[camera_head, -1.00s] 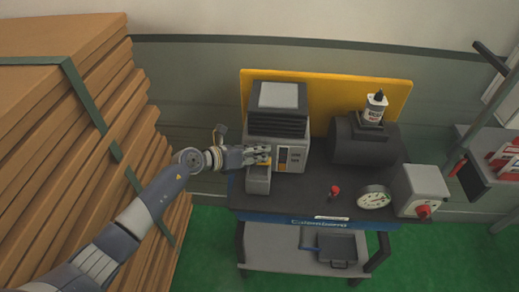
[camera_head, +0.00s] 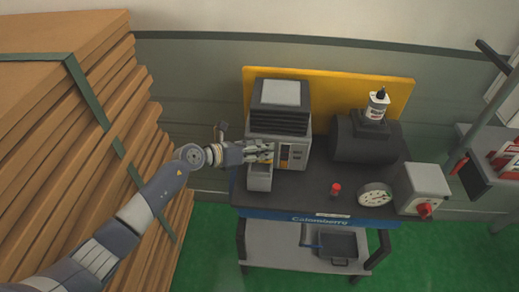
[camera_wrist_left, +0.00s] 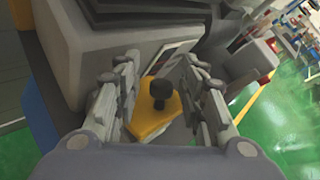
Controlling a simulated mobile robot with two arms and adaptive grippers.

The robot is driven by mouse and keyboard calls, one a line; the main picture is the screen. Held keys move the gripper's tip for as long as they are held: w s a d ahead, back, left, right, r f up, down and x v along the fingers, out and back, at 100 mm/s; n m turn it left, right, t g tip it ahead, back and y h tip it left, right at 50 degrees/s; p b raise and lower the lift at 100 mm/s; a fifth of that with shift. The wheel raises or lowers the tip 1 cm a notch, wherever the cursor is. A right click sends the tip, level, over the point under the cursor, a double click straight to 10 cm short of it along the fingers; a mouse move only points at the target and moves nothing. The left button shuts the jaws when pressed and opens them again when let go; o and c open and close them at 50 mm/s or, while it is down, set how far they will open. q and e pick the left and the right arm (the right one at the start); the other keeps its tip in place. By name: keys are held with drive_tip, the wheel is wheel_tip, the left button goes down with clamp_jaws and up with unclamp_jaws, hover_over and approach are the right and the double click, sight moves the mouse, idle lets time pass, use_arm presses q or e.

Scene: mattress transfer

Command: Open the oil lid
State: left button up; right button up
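In the left wrist view, a yellow plate with a black knob (camera_wrist_left: 158,95), which looks like the oil lid, sits low on the front of a grey machine. The machine (camera_head: 279,122) stands on the dark cart top in the head view, with an open grey box (camera_head: 259,178) at its lower front. My left gripper (camera_head: 268,151) is at the machine's front, just above that box. In the left wrist view, its fingers (camera_wrist_left: 162,98) are spread on either side of the yellow plate and knob, and nothing is clamped. My right gripper is not in view.
On the cart stand a dark cylinder (camera_head: 366,142) with an oil bottle (camera_head: 377,106) on top, a red button (camera_head: 336,188), a round gauge (camera_head: 375,194) and a grey switch box (camera_head: 421,188). Stacked brown boards (camera_head: 75,120) rise left of my arm. Green floor shows between boards and cart.

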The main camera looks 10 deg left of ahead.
use_arm(q)
drive_tip(key=v, duration=0.7)
drive_tip(key=shift+s+a, duration=0.15)
drive_tip(key=shift+a, duration=0.1)
drive_tip(key=shift+r, duration=0.1)
drive_tip(key=shift+c, duration=0.6)
